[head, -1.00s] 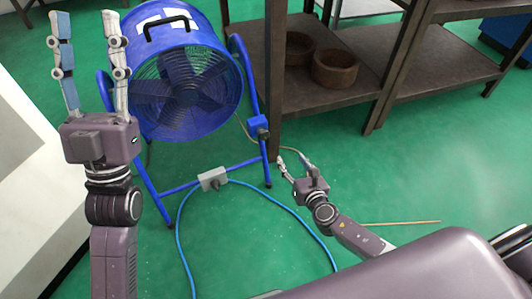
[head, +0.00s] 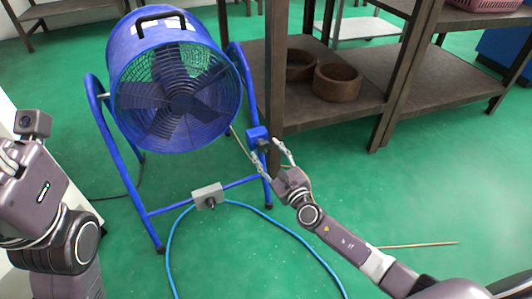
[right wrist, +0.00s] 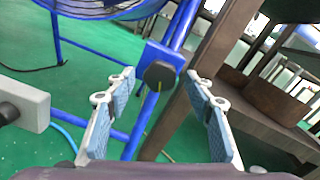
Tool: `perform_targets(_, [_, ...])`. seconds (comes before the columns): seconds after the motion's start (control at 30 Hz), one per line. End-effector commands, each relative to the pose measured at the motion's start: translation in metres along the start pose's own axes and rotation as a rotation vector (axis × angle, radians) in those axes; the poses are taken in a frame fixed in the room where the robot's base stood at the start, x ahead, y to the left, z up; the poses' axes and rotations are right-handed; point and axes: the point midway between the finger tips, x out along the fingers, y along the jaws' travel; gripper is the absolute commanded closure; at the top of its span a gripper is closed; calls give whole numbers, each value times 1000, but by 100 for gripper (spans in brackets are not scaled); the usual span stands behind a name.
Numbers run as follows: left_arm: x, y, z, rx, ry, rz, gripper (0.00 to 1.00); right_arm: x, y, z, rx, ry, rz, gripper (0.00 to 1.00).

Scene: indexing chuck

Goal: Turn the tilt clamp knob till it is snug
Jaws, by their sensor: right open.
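The tilt clamp knob is a dark, faceted knob (right wrist: 160,75) on a blue block on the fan's stand. In the head view, the knob (head: 264,143) is at the right side of the stand. My right gripper (head: 265,152) is open and empty, pointing at it. In the right wrist view, the knob appears between the fingertips of my right gripper (right wrist: 158,86), a little beyond them; I see no contact. The blue drum fan (head: 175,95) is tipped back in its tubular stand. My left gripper's body (head: 28,185) is at the left edge; its fingers are out of frame.
A grey box with a dark knob (head: 207,196) sits on the stand's lower crossbar. A blue cable (head: 280,227) curves over the green floor. A brown shelf unit (head: 345,108) with round bowls stands close on the right. A thin stick lies on the floor.

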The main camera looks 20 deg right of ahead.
Motion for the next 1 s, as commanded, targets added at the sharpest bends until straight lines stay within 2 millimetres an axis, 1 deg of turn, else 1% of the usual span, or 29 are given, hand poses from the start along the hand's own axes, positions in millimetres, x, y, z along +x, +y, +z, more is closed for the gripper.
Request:
perform_targets(0.03, [0,0,-2,1,6,2,60,5,0,-1,1,0,-1,52])
perform_targets(0.17, [1,1,-2,1,9,4,60,12,0,0,1,0,-1,52])
perform_targets(0.43, [3,1,-2,2,10,6,60,13,0,0,2,1,0,53])
perform_targets(0.8, [2,1,-2,1,11,5,60,12,0,0,2,1,0,93])
perform_targets(1.0, [2,1,-2,1,11,5,60,12,0,-1,15,1,0,93])
